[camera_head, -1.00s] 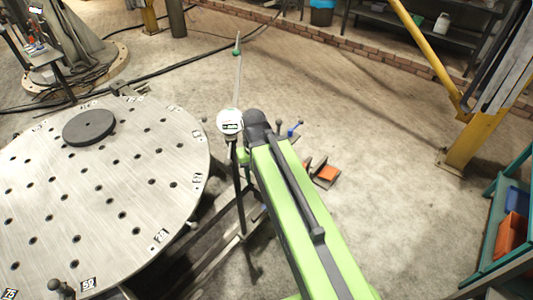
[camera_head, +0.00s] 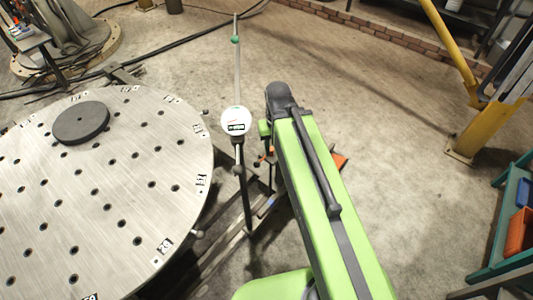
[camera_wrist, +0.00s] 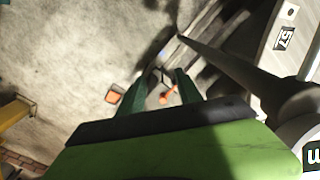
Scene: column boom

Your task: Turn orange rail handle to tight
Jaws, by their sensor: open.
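A small orange handle (camera_wrist: 164,97) shows in the wrist view, between and beyond the fingertips of my gripper (camera_wrist: 161,82). The two green fingers stand apart, with nothing held between them. I cannot tell how far off the handle is or which way it is turned. In the head view a small orange piece (camera_head: 258,161), likely the same handle, sits low by the dark rail (camera_head: 240,238), left of my green arm. My arm hides much of that area and my gripper in the head view. No tight mark can be made out.
A round perforated metal table (camera_head: 120,205) with a dark disc (camera_head: 81,122) fills the left. An orange plate (camera_head: 340,160) lies right of my arm. A yellow post (camera_head: 478,128) stands right; floor between is clear.

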